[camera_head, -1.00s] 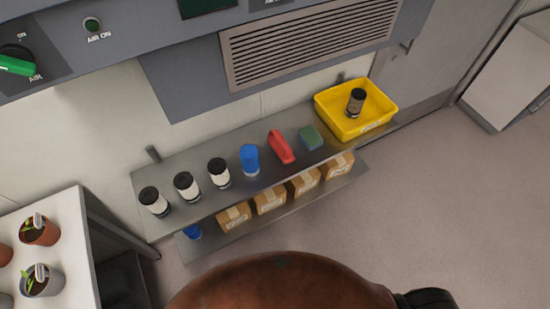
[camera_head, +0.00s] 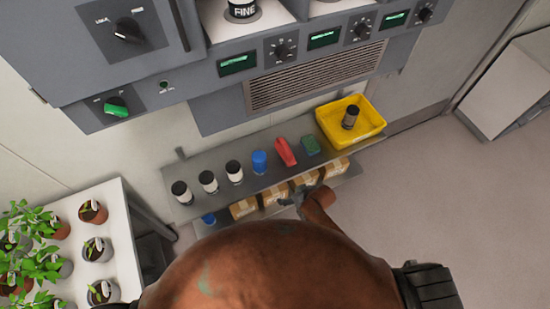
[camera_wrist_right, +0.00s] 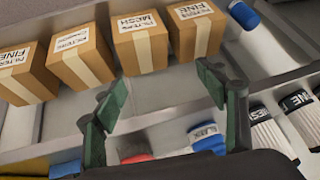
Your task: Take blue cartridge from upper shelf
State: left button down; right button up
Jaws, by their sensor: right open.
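The blue cartridge (camera_head: 260,162) stands on the upper shelf (camera_head: 215,160), between a white cartridge with a black top (camera_head: 234,172) and a red object (camera_head: 285,152). In the right wrist view the blue cartridge (camera_wrist_right: 205,133) is at the bottom, partly hidden behind the gripper. My right gripper (camera_head: 293,198) is in front of the shelf unit, by the boxes of the lower shelf, apart from the cartridge. In the wrist view the right gripper (camera_wrist_right: 165,83) has its fingers spread, with nothing between them. My left gripper is not in view.
Several cardboard boxes (camera_head: 272,195) and another blue cartridge (camera_head: 208,218) are on the lower shelf. A green sponge (camera_head: 310,145) and a yellow bin (camera_head: 370,118) holding a dark-topped cartridge are on the upper shelf's right part. A white plant table (camera_head: 118,250) stands left.

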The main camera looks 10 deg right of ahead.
jog(key=w+a+r+n+y+p, duration=0.2)
jog(key=w+a+r+n+p, duration=0.15)
jog(key=a+r, duration=0.95)
notch_tip(320, 180, up, 7)
jog(key=n+g+h+p, duration=0.2)
jog(key=n+g+p, duration=0.1)
send_over(261, 157)
jog(key=s+d, duration=0.2)
jog(key=shift+w+d+f, duration=0.2)
jog(key=shift+w+f, duration=0.05)
jog(key=shift+w, duration=0.1)
pick_arm(q)
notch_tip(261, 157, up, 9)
jog(key=p, duration=0.1)
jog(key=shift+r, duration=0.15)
pick_arm(e)
jog(key=shift+x, duration=3.65)
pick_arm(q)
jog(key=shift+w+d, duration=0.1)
pick_arm(e)
jog(key=shift+w+a+r, duration=0.1)
jog(key=shift+w+a, duration=0.05)
jog(key=shift+w, duration=0.05)
jog(key=shift+c, duration=0.5)
jog(key=c, duration=1.6)
